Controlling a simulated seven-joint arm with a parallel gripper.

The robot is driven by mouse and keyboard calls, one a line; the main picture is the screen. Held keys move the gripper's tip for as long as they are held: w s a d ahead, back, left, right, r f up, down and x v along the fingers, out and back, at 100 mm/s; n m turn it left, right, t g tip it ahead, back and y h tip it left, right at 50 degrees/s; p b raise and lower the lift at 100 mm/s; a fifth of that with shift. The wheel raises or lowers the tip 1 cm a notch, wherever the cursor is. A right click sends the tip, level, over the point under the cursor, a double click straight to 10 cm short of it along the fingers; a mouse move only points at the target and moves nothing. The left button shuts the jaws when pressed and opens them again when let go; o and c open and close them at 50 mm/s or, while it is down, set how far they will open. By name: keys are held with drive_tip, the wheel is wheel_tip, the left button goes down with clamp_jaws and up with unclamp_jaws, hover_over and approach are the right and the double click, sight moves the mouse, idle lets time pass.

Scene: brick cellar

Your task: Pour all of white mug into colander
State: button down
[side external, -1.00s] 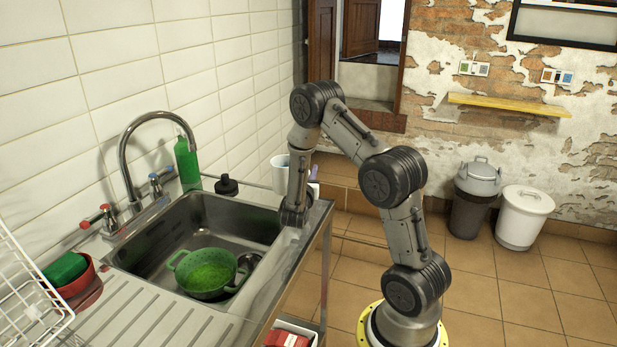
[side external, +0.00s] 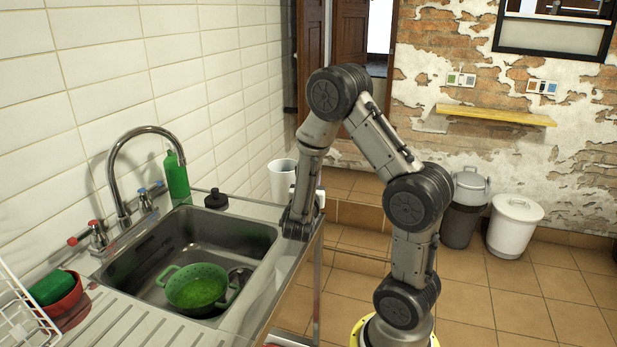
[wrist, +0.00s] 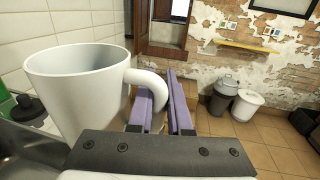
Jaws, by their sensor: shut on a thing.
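The white mug (side external: 281,181) is upright at the far right end of the sink unit, partly behind my arm. Whether it touches the surface is hidden. In the wrist view the mug (wrist: 78,95) fills the left side, with its handle pointing right. My gripper (wrist: 160,108) has its two purple fingers on either side of the handle and is shut on it. The mug's contents are not visible. The green two-handled colander (side external: 197,287) sits in the sink basin, nearer the camera and left of the mug.
The steel sink (side external: 239,238) has a tall curved tap (side external: 115,165) at its back left. A green bottle (side external: 176,176) and a black-topped object (side external: 216,200) stand behind the basin. A red bowl (side external: 68,300) and white rack (side external: 24,315) are at front left.

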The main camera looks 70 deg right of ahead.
drive_tip(key=shift+s+a+r, duration=0.4)
drive_tip(key=shift+s+a, duration=0.2)
drive_tip(key=shift+a, duration=0.05)
drive_tip(key=shift+s+a+r, duration=0.4)
drive_tip(key=shift+s+a, duration=0.15)
drive_tip(key=shift+a, duration=0.05)
drive_tip(key=w+r+m+g, duration=0.1)
drive_tip(key=w+g, duration=0.1)
drive_tip(key=w, duration=0.1)
drive_tip(key=w+r+m+g, duration=0.1)
drive_tip(key=w, duration=0.1)
drive_tip(key=shift+w+a+r+m+g, duration=0.15)
drive_tip(key=shift+a+r+m+g, duration=0.15)
drive_tip(key=shift+r+g, duration=0.1)
drive_tip(key=w+a+f, duration=0.3)
drive_tip(key=w+a, duration=0.5)
drive_tip(key=w, duration=0.1)
drive_tip(key=w+a+f+t, duration=0.1)
drive_tip(key=w+a+f, duration=0.1)
drive_tip(key=a, duration=0.5)
drive_tip(key=w+a+f+n+t, duration=0.1)
drive_tip(key=w+a+f, duration=0.1)
drive_tip(key=a+f, duration=0.3)
drive_tip(key=w+a+f+n+t, duration=0.1)
drive_tip(key=w+a+f, duration=0.1)
drive_tip(key=a, duration=0.7)
drive_tip(key=shift+w+a+f+t, duration=0.35)
drive_tip(key=shift+w+f+t, duration=0.05)
drive_tip(key=shift+f, duration=0.25)
drive_tip(key=shift+d, duration=0.1)
